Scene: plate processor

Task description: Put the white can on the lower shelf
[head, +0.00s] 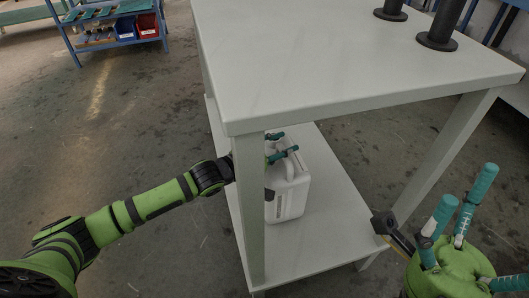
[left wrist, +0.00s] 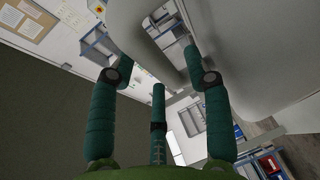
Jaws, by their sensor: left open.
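The white can (head: 288,200) stands upright on the lower shelf (head: 325,225) of the white table, just behind the near table leg. My left gripper (head: 280,146) reaches in past that leg, and its teal fingers are at the can's top by the handle. The leg hides part of the gripper and the can. In the left wrist view the open left gripper (left wrist: 150,50) has its fingers spread, with the can's pale body and handle (left wrist: 172,45) close ahead. I see no closed grip. My right gripper (head: 468,205) is empty, fingers spread, right of the table.
The near table leg (head: 249,215) and the tabletop (head: 350,50) above closely bound the space around my left gripper. Dark cylinders (head: 437,40) stand on the tabletop. The shelf is bare around the can. A blue rack (head: 110,30) with bins stands far left.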

